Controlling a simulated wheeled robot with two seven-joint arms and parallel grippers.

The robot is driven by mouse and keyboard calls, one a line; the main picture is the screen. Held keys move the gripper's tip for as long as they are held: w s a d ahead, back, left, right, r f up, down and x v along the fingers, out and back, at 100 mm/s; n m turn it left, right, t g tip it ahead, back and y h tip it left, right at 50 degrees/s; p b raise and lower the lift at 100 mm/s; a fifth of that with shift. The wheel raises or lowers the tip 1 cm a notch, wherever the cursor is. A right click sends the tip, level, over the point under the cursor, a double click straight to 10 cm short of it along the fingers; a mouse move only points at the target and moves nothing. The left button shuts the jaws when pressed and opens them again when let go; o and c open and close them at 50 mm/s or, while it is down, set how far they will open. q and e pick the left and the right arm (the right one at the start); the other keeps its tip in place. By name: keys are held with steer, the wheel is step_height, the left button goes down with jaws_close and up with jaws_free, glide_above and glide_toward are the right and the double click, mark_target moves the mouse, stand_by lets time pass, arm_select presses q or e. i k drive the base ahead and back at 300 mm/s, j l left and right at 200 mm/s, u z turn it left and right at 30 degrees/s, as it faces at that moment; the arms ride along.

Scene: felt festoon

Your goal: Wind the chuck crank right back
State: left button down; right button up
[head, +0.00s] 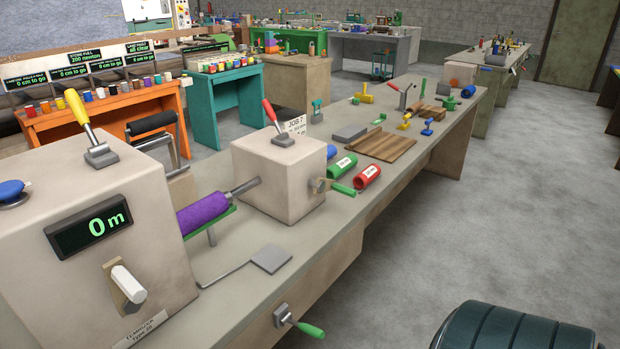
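A crank with a green handle (342,188) sticks out from the right side of the grey block with the red lever (279,170). A steel spindle (246,187) runs from this block's left side towards a purple roll (203,212). The roll lies between this block and the larger grey machine, whose display (88,231) reads 0 m. A second green-handled crank (304,327) is on the bench's front edge, and a white-handled one (128,284) is on the machine's front. No label shows which is the chuck crank. Neither gripper is in view.
Beside the block, blue (341,166), green (345,188) and red (367,176) rolls lie on the bench (300,262). A brown grooved board (384,146) lies beyond them. A dark rounded thing (510,330) stands at the lower right.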

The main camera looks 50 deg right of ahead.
mark_target(320, 185)
steer(key=l+u, duration=0.3)
steer(key=l, duration=0.65)
steer(key=k+l+u, duration=0.1)
steer(key=l+u, duration=0.2)
steer(key=l, duration=1.25)
steer(key=k+l, duration=0.15)
steer(key=l, duration=1.1)
steer(key=k+l, duration=0.15)
steer(key=l, duration=0.5)
